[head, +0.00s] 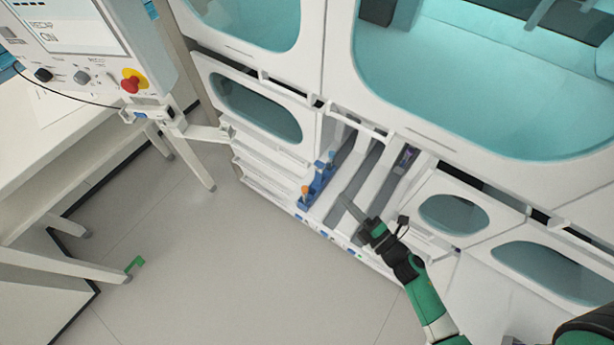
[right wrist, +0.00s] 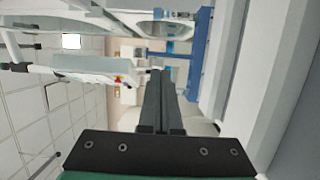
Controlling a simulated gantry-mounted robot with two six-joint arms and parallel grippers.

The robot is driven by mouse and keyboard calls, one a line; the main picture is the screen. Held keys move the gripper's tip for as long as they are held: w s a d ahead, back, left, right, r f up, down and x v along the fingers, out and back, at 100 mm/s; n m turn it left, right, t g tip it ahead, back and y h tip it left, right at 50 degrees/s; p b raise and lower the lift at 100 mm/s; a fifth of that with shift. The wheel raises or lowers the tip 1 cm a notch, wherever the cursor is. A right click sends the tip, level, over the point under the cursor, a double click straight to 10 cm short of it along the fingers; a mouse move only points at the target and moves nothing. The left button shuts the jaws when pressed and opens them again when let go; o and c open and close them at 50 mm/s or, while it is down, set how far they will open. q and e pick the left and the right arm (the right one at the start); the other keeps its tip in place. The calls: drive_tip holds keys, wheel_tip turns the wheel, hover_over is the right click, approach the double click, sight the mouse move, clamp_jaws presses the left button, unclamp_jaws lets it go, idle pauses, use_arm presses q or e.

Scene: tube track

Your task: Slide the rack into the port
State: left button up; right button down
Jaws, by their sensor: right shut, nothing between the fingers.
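The blue rack (head: 318,186) stands in the leftmost lane of the port (head: 345,178) in the machine's front, holding a few tubes with orange and blue tops. It sits partly out toward the front edge. My right gripper (head: 347,201) is shut and empty, to the right of the rack's front end and apart from it. In the right wrist view the rack (right wrist: 203,50) is a blue upright bar beyond and right of the closed fingers (right wrist: 158,75). My left gripper is not in view.
The port has several parallel grey lanes between white dividers; a dark item (head: 405,158) sits in a right lane. A control panel with a red button (head: 131,84) hangs at upper left. A white table (head: 60,150) stands at left. The floor (head: 220,270) before the machine is clear.

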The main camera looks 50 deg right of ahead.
drive_tip(key=shift+s+a+f+n+y, duration=0.2)
drive_tip(key=shift+s+a+f, duration=0.15)
drive_tip(key=shift+a+f, duration=0.15)
drive_tip(key=shift+s+a+f+n+y, duration=0.1)
drive_tip(key=shift+s+a+f+n, duration=0.1)
drive_tip(key=shift+s+a+f, duration=0.25)
drive_tip(key=shift+w+d+f, duration=0.1)
drive_tip(key=shift+w+d, duration=0.1)
drive_tip(key=shift+w, duration=0.3)
drive_tip(key=b, duration=0.2)
hover_over(320, 196)
drive_tip(key=shift+s+a, duration=0.1)
drive_tip(key=shift+s, duration=0.3)
drive_tip(key=shift+w, duration=0.4)
